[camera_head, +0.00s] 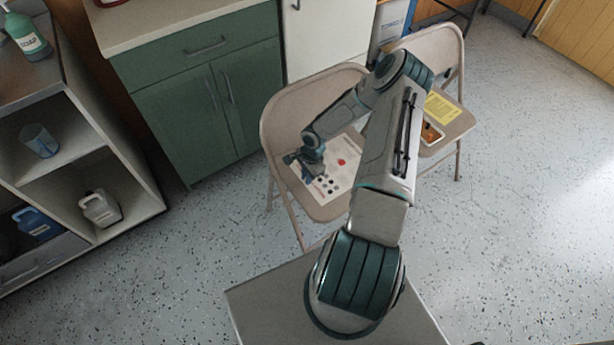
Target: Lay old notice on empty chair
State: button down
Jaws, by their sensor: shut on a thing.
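The notice (343,176) is a white sheet with a red dot and several dark spots. It is over the seat of the nearer beige folding chair (284,107), in the middle of the head view. I cannot tell whether it rests on the seat or is just above it. No other object shows on this chair, though my arm hides part of it. My gripper (296,162) is at the left edge of the notice and shut on it; the fingertips are small and hard to make out.
A second folding chair (462,123), behind to the right, bears a yellow sheet (442,107) and an orange-brown item (431,133). A green cabinet (182,125) stands behind the nearer chair. Open shelves (135,196) with bottles are at left. Speckled floor is clear at right.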

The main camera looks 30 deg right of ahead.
jog(key=shift+f, duration=0.15)
jog(key=c, duration=1.3)
grip_release()
jog(key=shift+c, duration=0.2)
notch_tip(320, 180, up, 14)
jog(key=d, duration=0.2)
jog(key=shift+f+p, duration=0.15)
jog(key=shift+p, duration=0.2)
jog(key=shift+w, duration=0.1)
